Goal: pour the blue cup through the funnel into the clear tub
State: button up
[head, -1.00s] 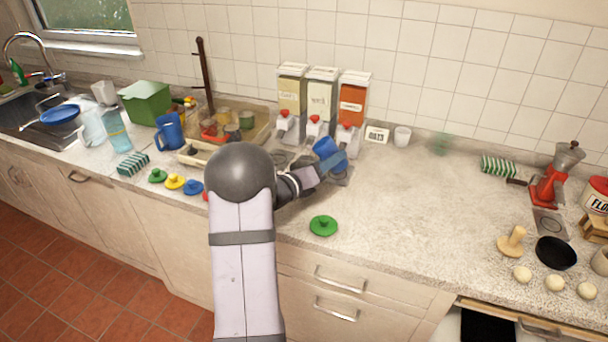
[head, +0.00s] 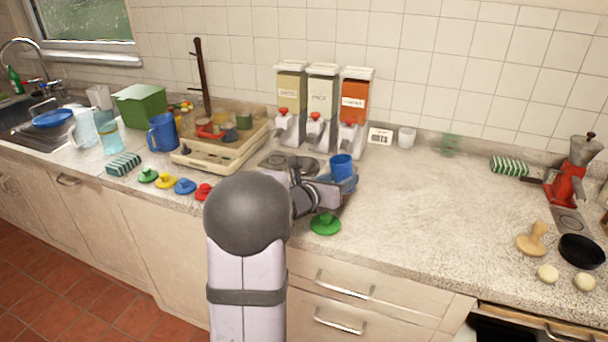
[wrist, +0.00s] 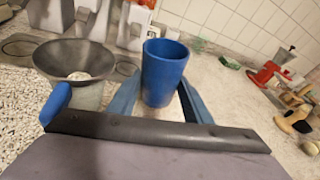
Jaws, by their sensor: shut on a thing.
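The blue cup (head: 342,167) is upright in my gripper (head: 335,183), over the counter in front of the dispensers. In the wrist view the blue cup (wrist: 165,72) stands between the two blue fingers of my gripper (wrist: 160,100), which are shut on it. Its contents cannot be made out. The grey funnel (wrist: 62,58) is to the left of the cup and apart from it, with a pale patch at its bottom. A see-through wall, seemingly the clear tub (wrist: 92,96), shows below the funnel, partly hidden by my gripper.
A green lid (head: 326,224) lies near the front edge. A blue mug (head: 162,133) is at left. The counter's right middle is clear.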

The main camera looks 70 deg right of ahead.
jog(key=shift+s+f+b, duration=0.2)
jog(key=shift+f+b, duration=0.6)
jog(key=shift+b, duration=0.05)
jog(key=shift+s+m+t+b, duration=0.3)
jog(key=shift+m+t+b, duration=0.2)
jog(key=shift+m+b, duration=0.45)
